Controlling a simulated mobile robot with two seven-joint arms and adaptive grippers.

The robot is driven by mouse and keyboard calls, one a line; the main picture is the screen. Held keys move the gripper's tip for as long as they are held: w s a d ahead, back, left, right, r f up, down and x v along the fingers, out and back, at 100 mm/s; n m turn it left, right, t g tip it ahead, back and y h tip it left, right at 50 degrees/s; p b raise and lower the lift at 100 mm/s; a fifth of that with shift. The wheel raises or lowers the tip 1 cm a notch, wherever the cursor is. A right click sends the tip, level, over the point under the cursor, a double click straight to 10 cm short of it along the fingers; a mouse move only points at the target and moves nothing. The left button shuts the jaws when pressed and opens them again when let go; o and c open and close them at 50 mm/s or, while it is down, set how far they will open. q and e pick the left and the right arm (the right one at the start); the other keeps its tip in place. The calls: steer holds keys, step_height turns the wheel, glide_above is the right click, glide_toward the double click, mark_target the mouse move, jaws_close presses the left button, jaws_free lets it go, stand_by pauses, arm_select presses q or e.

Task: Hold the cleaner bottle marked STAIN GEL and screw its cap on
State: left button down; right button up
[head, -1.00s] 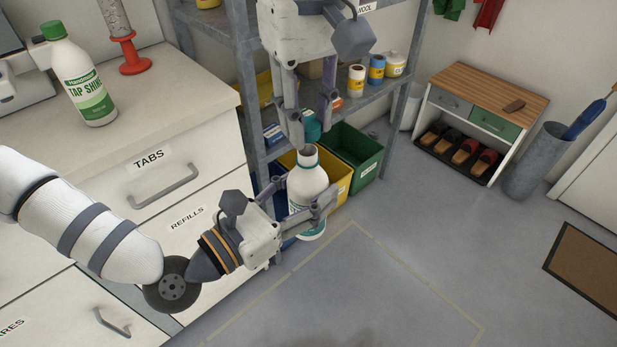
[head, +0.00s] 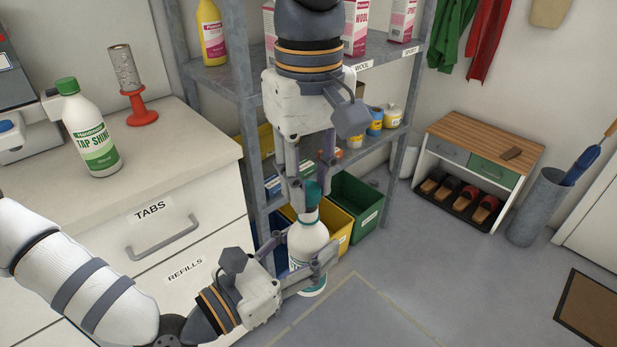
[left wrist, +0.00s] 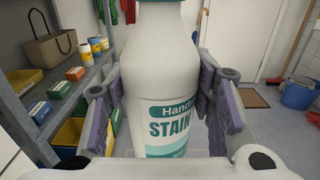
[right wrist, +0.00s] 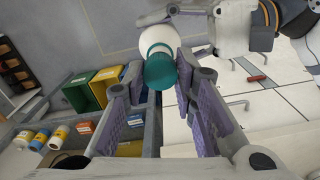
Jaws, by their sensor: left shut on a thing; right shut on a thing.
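The white STAIN GEL bottle (head: 307,246) stands upright between the fingers of my left gripper (head: 313,270), which is shut around its body. Its partly visible label (left wrist: 170,125) faces the left wrist camera. My right gripper (head: 310,188) points down from above and is shut on the teal cap (head: 312,196). The cap sits directly over the bottle's neck, roughly in line with it; I cannot tell whether it touches the neck or is threaded. In the right wrist view the cap (right wrist: 160,70) is between the fingertips, with the white bottle behind it.
A metal shelf (head: 222,77) with cartons and tins stands just behind. Yellow (head: 338,232) and green (head: 361,203) bins are close behind the bottle. The counter (head: 178,141) on the left bears a TAP SHINE bottle (head: 92,135).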

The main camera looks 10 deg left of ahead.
steer(key=shift+f, duration=0.65)
steer(key=shift+f, duration=0.6)
steer(key=m, duration=0.9)
steer(key=shift+m, duration=0.4)
steer(key=o, duration=0.7)
steer(key=shift+r, duration=2.3)
